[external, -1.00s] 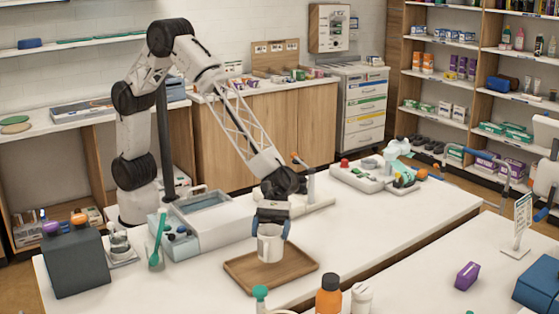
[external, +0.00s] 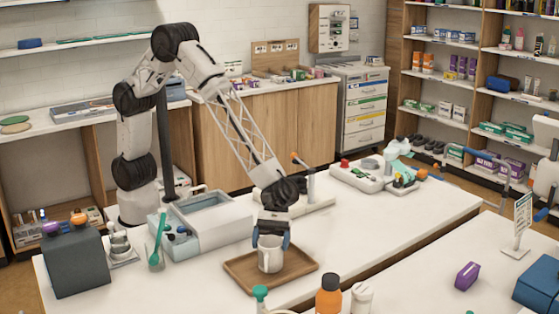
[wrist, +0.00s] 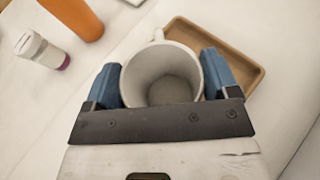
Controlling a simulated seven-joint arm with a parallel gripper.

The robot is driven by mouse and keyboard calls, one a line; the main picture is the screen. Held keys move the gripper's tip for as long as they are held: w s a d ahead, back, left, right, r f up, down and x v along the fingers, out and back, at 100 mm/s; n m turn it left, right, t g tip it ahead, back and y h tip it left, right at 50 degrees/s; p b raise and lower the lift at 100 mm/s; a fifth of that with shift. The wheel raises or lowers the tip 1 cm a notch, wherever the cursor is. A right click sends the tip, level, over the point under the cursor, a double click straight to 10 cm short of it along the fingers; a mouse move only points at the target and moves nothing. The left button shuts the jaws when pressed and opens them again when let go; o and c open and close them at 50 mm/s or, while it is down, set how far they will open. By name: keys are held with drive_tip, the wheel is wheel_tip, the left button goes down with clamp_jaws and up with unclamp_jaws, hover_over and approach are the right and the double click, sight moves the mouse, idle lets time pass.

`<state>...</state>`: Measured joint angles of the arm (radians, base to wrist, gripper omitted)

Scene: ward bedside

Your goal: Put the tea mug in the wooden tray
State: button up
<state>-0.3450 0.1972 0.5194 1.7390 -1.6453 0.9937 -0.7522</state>
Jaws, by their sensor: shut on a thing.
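The white tea mug (external: 270,255) is upright at the wooden tray (external: 242,272), over its middle in the external view. My gripper (external: 271,241) is shut on the mug, with a blue finger on each side of it. In the wrist view the mug (wrist: 163,76) shows its open, empty inside and its handle at the far side. My gripper (wrist: 164,85) spans it there. The wooden tray (wrist: 250,76) shows behind and to the right of the mug. I cannot tell whether the mug's base touches the tray floor.
An orange bottle (external: 328,296) and a white bottle (external: 361,299) stand in front, to the right of the tray. A green-topped item (external: 260,294) stands just in front.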

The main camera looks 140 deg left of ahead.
drive_tip(key=shift+f, duration=0.1)
drive_tip(key=o, duration=1)
drive_tip(key=shift+c, duration=0.2)
drive_tip(key=shift+a, duration=0.1)
drive_tip(key=v, duration=1.2)
